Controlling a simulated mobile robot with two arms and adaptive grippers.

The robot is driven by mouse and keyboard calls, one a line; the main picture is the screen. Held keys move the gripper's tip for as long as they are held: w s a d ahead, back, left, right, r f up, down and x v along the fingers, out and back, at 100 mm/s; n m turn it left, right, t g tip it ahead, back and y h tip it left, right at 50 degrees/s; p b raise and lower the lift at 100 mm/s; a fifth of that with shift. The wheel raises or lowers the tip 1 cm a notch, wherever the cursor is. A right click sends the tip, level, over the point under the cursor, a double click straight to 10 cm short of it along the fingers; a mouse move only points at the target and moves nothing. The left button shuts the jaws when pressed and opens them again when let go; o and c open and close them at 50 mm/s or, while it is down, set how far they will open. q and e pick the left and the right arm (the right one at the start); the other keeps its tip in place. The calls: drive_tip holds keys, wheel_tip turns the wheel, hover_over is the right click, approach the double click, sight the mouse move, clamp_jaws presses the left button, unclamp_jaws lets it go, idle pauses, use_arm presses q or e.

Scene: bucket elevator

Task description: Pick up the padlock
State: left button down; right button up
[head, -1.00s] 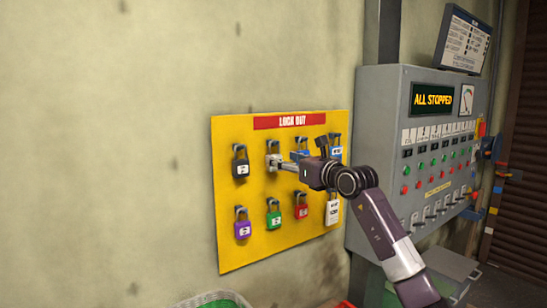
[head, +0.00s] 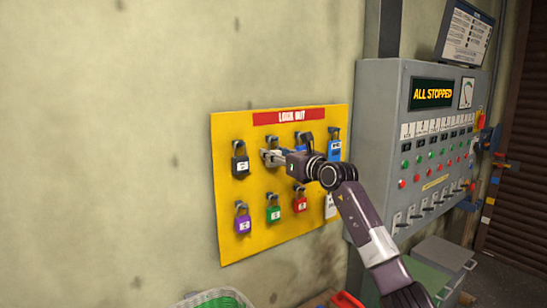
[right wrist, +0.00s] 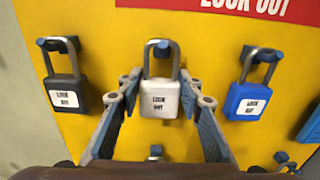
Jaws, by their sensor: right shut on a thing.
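A light grey padlock (right wrist: 160,98) with a white label hangs upright by its metal shackle in the middle of the right wrist view. The shackle still appears to be around a peg on the yellow board (head: 262,215). My right gripper (right wrist: 160,92) is shut on this padlock, with one finger at each side of its body. In the head view my right gripper (head: 272,157) reaches the board's upper row and mostly hides the padlock. My left gripper does not show in either view.
A black padlock (right wrist: 66,93) hangs to the left and a blue padlock (right wrist: 247,100) to the right, with gaps between. Purple (head: 243,224), green (head: 273,214) and red (head: 299,204) padlocks hang below. A grey control panel (head: 385,140) stands right of the board.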

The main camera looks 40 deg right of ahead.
drive_tip(key=shift+c, duration=1.3)
drive_tip(key=shift+r, duration=0.1)
drive_tip(key=shift+r+b, duration=0.3)
drive_tip(key=shift+r, duration=0.2)
drive_tip(key=shift+s+r+b, duration=0.1)
drive_tip(key=shift+s+b, duration=0.1)
drive_tip(key=shift+b, duration=0.1)
drive_tip(key=s+a+b, duration=0.2)
drive_tip(key=s+b, duration=0.7)
drive_tip(key=s, duration=0.8)
drive_tip(key=shift+s+b, duration=0.3)
drive_tip(key=shift+b, duration=0.1)
